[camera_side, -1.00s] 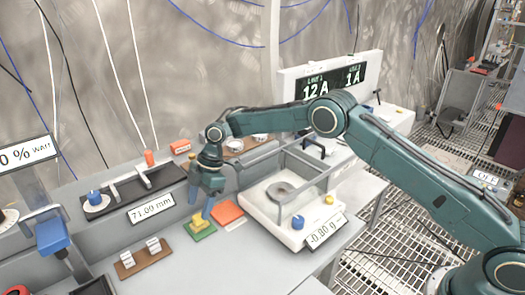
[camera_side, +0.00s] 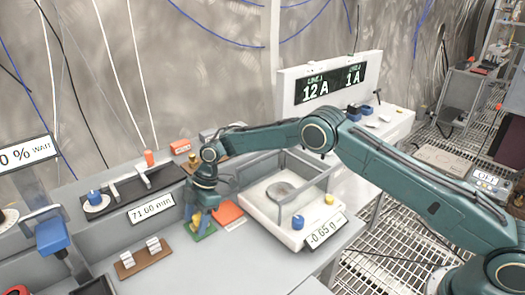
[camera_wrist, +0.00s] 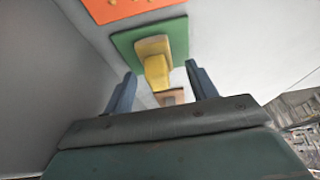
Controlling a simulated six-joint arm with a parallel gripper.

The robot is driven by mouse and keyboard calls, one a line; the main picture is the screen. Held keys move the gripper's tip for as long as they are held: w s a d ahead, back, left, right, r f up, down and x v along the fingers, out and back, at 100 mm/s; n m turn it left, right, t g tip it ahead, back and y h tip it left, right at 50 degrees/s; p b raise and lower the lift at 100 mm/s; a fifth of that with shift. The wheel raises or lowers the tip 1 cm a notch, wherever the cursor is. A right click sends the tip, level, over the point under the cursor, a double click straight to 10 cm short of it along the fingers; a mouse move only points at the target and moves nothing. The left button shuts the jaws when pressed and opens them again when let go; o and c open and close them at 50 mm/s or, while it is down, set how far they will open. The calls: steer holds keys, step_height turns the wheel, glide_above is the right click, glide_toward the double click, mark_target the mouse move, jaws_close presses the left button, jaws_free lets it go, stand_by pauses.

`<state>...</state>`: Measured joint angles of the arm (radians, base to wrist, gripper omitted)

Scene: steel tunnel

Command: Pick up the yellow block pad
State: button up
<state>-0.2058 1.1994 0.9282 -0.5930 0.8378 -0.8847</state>
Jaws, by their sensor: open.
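The yellow block (camera_wrist: 155,62) stands on a flat green pad (camera_wrist: 124,42) in the wrist view. My gripper (camera_wrist: 161,87) is open, with one blue-grey finger on each side of the block's near end. The fingers look apart from the block, with nothing held. In the side view my gripper (camera_side: 204,212) is low over the green pad (camera_side: 203,233) and hides much of the block. A bit of yellow (camera_side: 196,218) shows beside the fingers.
An orange pad (camera_side: 229,213) lies just right of the green pad. A balance with clear walls (camera_side: 285,225) stands farther right. A brown board with white pieces (camera_side: 143,259) lies at front left. The grey bench between them is clear.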

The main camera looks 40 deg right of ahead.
mark_target(195, 217)
steer(key=c, duration=1.1)
steer(key=shift+o, duration=0.2)
steer(key=shift+r, duration=0.1)
steer(key=shift+r, duration=4.95)
